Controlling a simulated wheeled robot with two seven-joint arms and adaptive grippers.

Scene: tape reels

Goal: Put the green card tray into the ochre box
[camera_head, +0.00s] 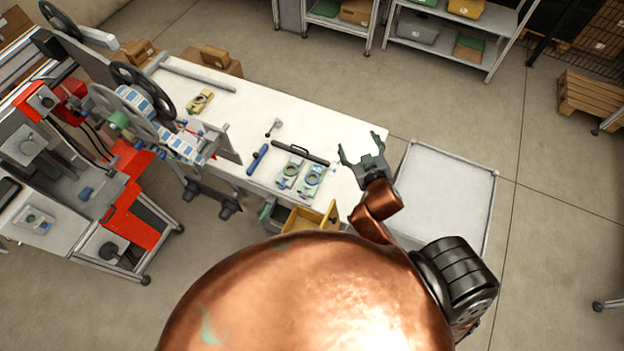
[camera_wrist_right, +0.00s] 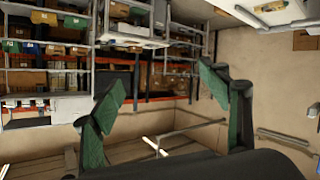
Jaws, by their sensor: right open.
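Two pale green trays with round reels lie side by side near the front edge of the white table, a left one (camera_head: 290,172) and a right one (camera_head: 311,181). I cannot tell for sure which is the green card tray. The ochre box (camera_head: 328,218) sits at the table's front edge, below the trays, partly hidden by my copper-coloured body. My right gripper (camera_head: 361,146) is open and empty, to the right of the trays near the table's right end. Its two green fingers stand apart in the right wrist view (camera_wrist_right: 165,98). My left gripper is out of view.
A black bar (camera_head: 302,152) and a blue tool (camera_head: 257,159) lie beside the trays. A yellowish tray (camera_head: 200,102) is farther left. A machine with reels (camera_head: 130,110) stands at the left. A pale cart (camera_head: 445,195) is right of the table. The table's far middle is clear.

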